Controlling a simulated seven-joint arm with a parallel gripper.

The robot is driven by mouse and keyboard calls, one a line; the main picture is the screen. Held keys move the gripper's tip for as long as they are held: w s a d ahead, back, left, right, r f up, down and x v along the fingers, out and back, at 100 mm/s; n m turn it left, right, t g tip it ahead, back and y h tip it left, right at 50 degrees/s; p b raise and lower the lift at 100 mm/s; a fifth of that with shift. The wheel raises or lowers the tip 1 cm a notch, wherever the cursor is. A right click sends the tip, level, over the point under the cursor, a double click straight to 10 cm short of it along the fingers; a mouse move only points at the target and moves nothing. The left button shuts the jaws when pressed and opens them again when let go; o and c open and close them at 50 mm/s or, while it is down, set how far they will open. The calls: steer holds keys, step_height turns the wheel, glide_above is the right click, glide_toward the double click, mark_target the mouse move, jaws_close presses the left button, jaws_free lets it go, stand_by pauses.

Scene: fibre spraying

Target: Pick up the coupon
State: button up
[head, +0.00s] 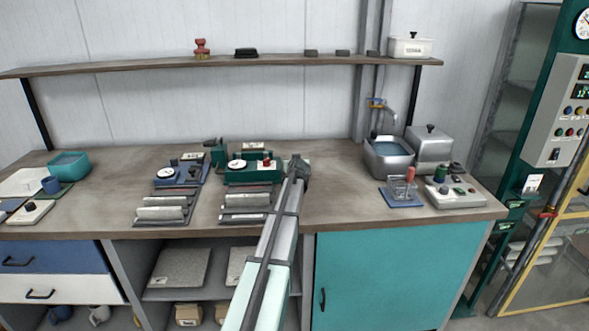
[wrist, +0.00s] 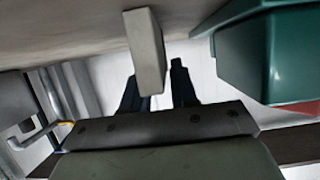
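In the wrist view a pale grey-beige bar, which looks like the coupon (wrist: 147,52), stands out from the bench surface in front of my gripper (wrist: 157,82). Its lower end overlaps the left dark finger. A thin bright gap shows between the bar and the right finger, so the fingers look apart and not closed on it. In the head view my gripper (head: 298,163) is over the back half of the bench, just right of a green machine. My arm and gripper hide the spot there, and I cannot pick out the coupon in that view.
The green machine (head: 254,172) is close beside my gripper; a teal body (wrist: 270,55) fills the right of the wrist view. A blue machine (head: 179,174) stands further left. The wooden bench (head: 335,185) is clear right of my gripper, up to a metal basin (head: 388,158).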

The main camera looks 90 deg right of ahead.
jaws_close()
step_height(320, 180, up, 10)
stand_by(0.8)
